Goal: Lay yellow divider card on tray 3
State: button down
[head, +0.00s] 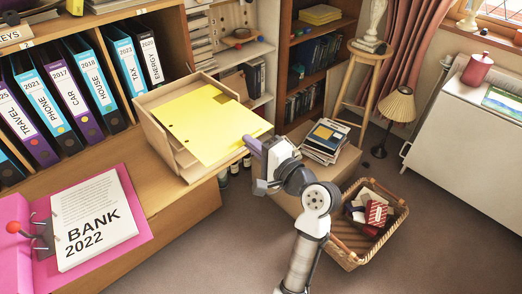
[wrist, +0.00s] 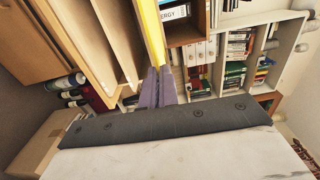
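The yellow divider card (head: 208,125) is over the wooden tray stack (head: 163,152) in the head view, with its right corner at my gripper (head: 250,145). In the wrist view the card (wrist: 151,32) shows nearly edge-on, running up from the purple fingertips of my gripper (wrist: 158,78). The fingers are closed on its edge. The wooden tray stack (wrist: 85,35) shows beside it as several parallel boards. No tray number is legible, so I cannot tell which is tray 3. I cannot tell whether the card touches the tray below.
Labelled binders (head: 75,90) stand on the shelf left of the trays. The BANK 2022 papers (head: 92,220) lie on a pink folder at front left. A box with books (head: 325,140) and a wicker basket (head: 365,225) stand on the floor to the right.

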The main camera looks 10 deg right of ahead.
aim_at(233, 129)
jog(key=shift+b+x, duration=0.3)
jog(key=shift+x, duration=3.3)
jog(key=shift+f, duration=0.45)
jog(key=c, duration=1.7)
grip_release()
jog(key=o, duration=0.6)
jog(key=shift+c, duration=0.2)
jog(key=shift+s+d, duration=0.1)
